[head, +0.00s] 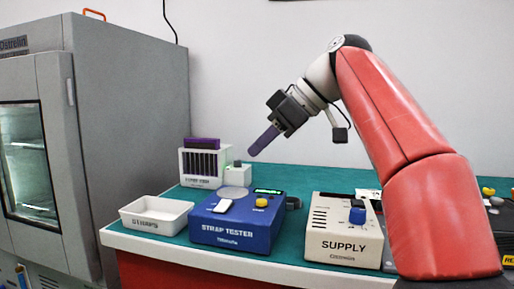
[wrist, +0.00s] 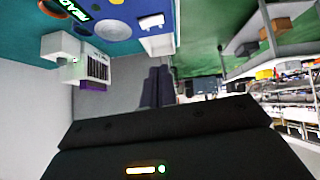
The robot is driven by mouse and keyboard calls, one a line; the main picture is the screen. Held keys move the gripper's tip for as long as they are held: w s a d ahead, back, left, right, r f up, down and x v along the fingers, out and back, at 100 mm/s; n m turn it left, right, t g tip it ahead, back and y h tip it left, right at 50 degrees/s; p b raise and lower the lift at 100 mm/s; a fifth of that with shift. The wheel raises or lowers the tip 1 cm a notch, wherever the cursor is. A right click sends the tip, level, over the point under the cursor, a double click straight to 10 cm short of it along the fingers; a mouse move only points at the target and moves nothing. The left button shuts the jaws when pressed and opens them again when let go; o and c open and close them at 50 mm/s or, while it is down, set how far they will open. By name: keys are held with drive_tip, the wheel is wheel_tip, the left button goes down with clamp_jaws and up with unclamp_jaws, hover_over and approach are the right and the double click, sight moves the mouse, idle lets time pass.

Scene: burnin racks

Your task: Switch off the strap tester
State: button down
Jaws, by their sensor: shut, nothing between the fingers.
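The strap tester (head: 232,231) is a blue box on the bench, with "STRAP TESTER" on its front. Its top carries a white switch-like block (head: 223,206) at front left, a yellow knob (head: 262,202), a lit green display (head: 268,191) and a grey round pad (head: 233,192). In the wrist view, the white block (wrist: 152,21) and part of the lit display (wrist: 70,8) show along the top. My gripper (head: 252,152) is shut and empty, in the air above and behind the tester, touching nothing. Its fingers (wrist: 155,87) lie together in the wrist view.
A white "STRAPS" tray (head: 157,215) sits left of the tester. A white rack (head: 205,165) with a purple top stands behind. The beige SUPPLY box (head: 343,233) with a blue knob is at right. A grey oven-like cabinet (head: 120,130) fills the left.

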drive_tip(key=shift+w, duration=0.1)
drive_tip(key=shift+w+d, duration=0.3)
drive_tip(key=shift+w, duration=0.2)
idle(0.4)
hover_over(221, 201)
drive_tip(key=s+d, duration=0.2)
wheel_tip(221, 201, down, 7)
drive_tip(key=shift+d+f, duration=0.1)
drive_tip(key=shift+d, duration=0.05)
drive_tip(key=shift+w+d+f, duration=0.1)
drive_tip(key=shift+f, duration=0.5)
drive_tip(key=shift+w+d+f, duration=0.1)
drive_tip(key=shift+f, duration=0.5)
drive_tip(key=shift+w+f+b, duration=0.1)
drive_tip(key=shift+f+b, duration=0.2)
drive_tip(key=shift+f, duration=0.4)
